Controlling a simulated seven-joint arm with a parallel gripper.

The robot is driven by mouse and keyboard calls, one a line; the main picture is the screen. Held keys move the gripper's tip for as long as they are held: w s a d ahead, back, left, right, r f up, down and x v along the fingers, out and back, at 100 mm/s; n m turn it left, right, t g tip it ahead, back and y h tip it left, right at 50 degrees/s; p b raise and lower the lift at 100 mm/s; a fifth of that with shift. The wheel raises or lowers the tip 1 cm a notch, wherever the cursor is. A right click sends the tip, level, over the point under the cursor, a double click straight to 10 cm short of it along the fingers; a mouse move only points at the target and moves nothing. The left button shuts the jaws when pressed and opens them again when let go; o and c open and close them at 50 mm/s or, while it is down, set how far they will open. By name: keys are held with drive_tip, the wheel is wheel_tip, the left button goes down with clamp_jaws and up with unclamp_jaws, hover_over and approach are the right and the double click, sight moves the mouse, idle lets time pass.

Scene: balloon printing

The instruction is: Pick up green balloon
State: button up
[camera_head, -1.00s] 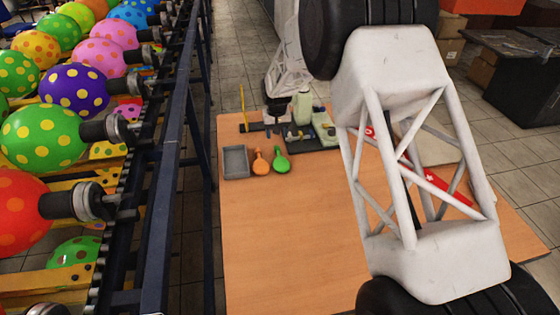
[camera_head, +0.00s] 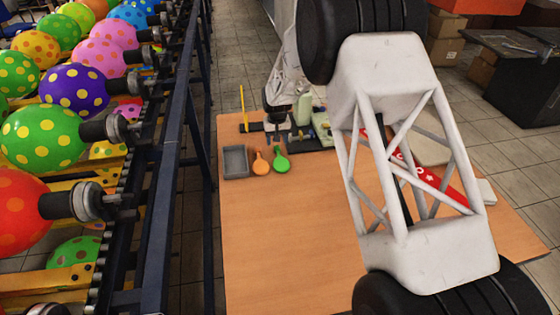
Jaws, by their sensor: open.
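A small flat green balloon (camera_head: 281,161) lies on the wooden table (camera_head: 290,230), near its far left part. An orange balloon (camera_head: 260,162) lies just left of it. My gripper (camera_head: 278,138) is small in the picture, just beyond the green balloon, and points down with its fingers apart. Nothing shows between the fingers. The gap between gripper and balloon, and the gripper's height above the table, are hard to judge.
A grey tray (camera_head: 235,163) stands left of the orange balloon. Bottles and dark fixtures stand behind and right of my gripper. A rack (camera_head: 165,200) with inflated dotted balloons runs along the left. The table's front is clear.

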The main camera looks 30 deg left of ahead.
sight(277, 148)
drive_tip(key=shift+d+f, duration=0.1)
drive_tip(key=shift+f, duration=2.2)
drive_tip(key=c, duration=0.8)
